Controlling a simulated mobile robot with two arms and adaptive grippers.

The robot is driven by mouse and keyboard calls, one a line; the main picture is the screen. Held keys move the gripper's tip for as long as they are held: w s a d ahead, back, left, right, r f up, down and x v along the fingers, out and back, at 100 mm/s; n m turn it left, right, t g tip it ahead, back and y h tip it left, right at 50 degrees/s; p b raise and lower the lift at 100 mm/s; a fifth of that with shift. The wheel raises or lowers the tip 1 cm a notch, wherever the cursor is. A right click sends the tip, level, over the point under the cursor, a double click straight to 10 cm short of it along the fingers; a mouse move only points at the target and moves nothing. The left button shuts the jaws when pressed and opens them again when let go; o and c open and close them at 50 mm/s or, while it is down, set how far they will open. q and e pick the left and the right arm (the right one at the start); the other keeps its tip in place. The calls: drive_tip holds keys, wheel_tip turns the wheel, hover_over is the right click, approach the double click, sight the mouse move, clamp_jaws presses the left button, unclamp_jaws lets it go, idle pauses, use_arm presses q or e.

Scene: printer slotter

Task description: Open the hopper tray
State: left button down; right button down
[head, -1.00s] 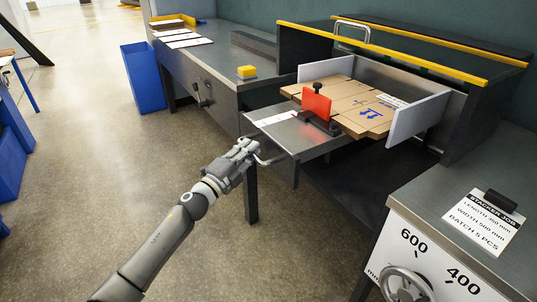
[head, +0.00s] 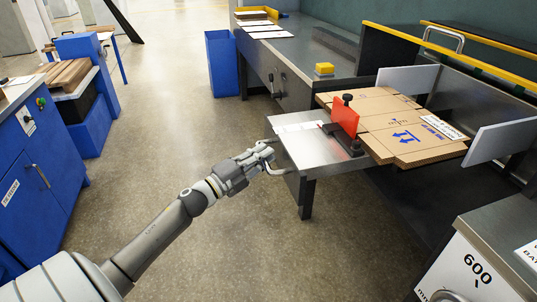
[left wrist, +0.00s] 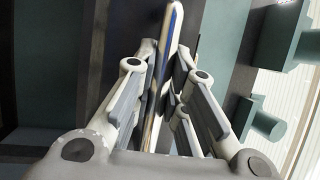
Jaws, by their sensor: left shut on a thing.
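The hopper tray (head: 297,148) is a flat metal plate sticking out of the dark machine toward the aisle. It bears a stack of flat cardboard blanks (head: 405,130), an upright red plate (head: 344,116) and a black clamp. A bent metal handle (head: 282,171) is at its front edge. My left gripper (head: 268,155) is shut on this handle. In the left wrist view the handle bar (left wrist: 163,75) runs between the two fingers (left wrist: 160,95). My right gripper is not in view.
Two pale side guides (head: 503,141) stand behind the stack under a yellow-edged frame. A control cabinet (head: 480,262) stands at lower right, a blue cabinet (head: 35,170) at left. The floor between is clear.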

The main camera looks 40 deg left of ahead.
use_arm(q)
drive_tip(key=shift+f, duration=0.1)
drive_tip(key=c, duration=1.5)
unclamp_jaws()
drive_tip(key=shift+o, duration=0.2)
drive_tip(key=shift+s, duration=0.1)
drive_tip(key=v, duration=1.1)
drive_tip(key=shift+s, duration=0.4)
drive_tip(key=shift+a, duration=0.15)
